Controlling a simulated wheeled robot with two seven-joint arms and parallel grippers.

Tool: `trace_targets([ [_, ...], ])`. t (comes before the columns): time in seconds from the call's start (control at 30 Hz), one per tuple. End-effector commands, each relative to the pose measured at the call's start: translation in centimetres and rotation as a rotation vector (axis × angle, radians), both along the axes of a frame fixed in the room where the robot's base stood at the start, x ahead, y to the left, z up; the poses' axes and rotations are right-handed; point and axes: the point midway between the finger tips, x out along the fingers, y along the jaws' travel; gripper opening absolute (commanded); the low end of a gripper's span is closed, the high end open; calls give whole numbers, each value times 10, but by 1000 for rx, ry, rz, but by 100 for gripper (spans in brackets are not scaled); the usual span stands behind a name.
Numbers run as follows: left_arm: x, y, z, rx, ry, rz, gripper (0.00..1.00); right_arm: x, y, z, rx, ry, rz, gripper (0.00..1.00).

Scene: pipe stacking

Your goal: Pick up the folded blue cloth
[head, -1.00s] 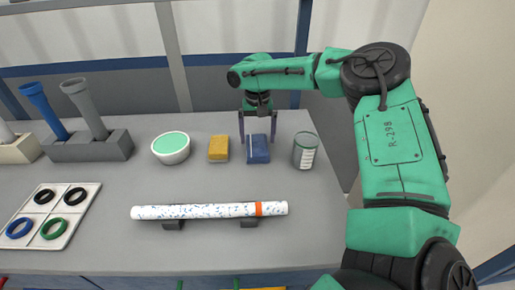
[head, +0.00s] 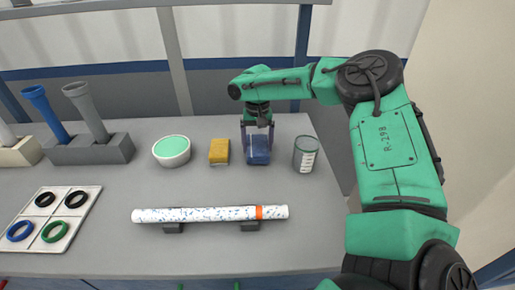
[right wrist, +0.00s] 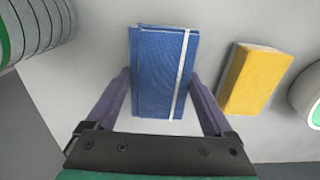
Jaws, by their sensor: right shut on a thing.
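The folded blue cloth (head: 258,155) lies on the grey table in the head view, between a yellow sponge and a cup. In the right wrist view the blue cloth (right wrist: 158,75) is a flat rectangle with a pale stripe near its right edge. My right gripper (head: 257,140) comes down over it from above. In the right wrist view my right gripper (right wrist: 160,95) has one purple finger on each side of the cloth, and it is shut on the cloth. The cloth appears to be at table height. My left gripper is not in view.
A yellow sponge (head: 219,151) lies close left of the cloth, and a cup (head: 305,154) stands close right. A green-filled bowl (head: 171,151) is farther left. A speckled pipe (head: 210,214) rests on supports in front. A ring tray (head: 52,218) and pipe holder (head: 88,150) are at left.

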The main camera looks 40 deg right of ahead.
Motion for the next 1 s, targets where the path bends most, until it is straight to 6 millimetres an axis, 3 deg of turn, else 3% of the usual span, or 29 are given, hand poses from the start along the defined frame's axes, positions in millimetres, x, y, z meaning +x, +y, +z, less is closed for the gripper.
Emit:
trace_targets([
  [0.17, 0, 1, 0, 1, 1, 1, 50, 1, 0, 45, 1, -7, 0, 31],
  [0.4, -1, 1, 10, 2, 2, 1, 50, 0, 0, 138, 1, -4, 0, 31],
  [0.53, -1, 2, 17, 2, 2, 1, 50, 0, 0, 171, 0, -2, -1, 31],
  [0.7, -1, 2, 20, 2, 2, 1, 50, 0, 0, 187, 1, 1, 0, 31],
  [0.93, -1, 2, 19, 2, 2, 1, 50, 0, 0, 187, 1, 1, 0, 31],
  [0.97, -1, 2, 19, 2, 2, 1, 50, 0, 0, 187, 1, 1, 0, 75],
  [1.0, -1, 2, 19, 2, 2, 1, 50, 0, 0, 186, 1, 1, 0, 60],
])
